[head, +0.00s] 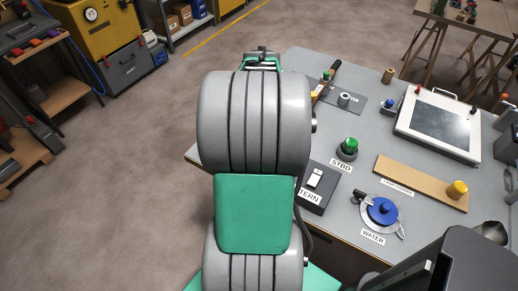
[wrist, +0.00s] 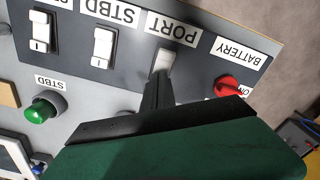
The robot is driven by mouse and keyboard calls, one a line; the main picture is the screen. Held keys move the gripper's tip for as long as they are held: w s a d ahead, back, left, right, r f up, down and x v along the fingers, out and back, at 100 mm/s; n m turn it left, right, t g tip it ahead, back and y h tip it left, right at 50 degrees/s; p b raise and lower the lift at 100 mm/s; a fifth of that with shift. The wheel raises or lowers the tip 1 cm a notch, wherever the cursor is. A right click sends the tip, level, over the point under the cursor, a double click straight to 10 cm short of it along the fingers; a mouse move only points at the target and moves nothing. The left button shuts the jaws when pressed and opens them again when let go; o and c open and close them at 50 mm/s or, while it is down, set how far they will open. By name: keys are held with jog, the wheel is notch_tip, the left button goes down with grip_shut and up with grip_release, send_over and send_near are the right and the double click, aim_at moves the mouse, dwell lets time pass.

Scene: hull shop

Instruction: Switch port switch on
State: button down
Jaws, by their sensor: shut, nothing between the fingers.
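The port switch (wrist: 165,60) is a pale rocker under the PORT label (wrist: 172,30) on a dark panel, in the wrist view. My gripper (wrist: 159,82) is shut and empty. Its dark fingertips are right at the lower edge of the port switch and cover part of it. I cannot tell whether they touch it, or which way the switch is set. In the head view my own arm hides the port switch and my gripper.
In the wrist view, a white STBD switch (wrist: 102,47) and another white switch (wrist: 40,32) sit left of the port switch. A red BATTERY knob (wrist: 227,86) is close on the right. A green STBD button (wrist: 40,110) is lower left.

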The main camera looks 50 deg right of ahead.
notch_tip(320, 180, up, 6)
jog(key=p, duration=0.4)
jog(key=shift+r, duration=0.2)
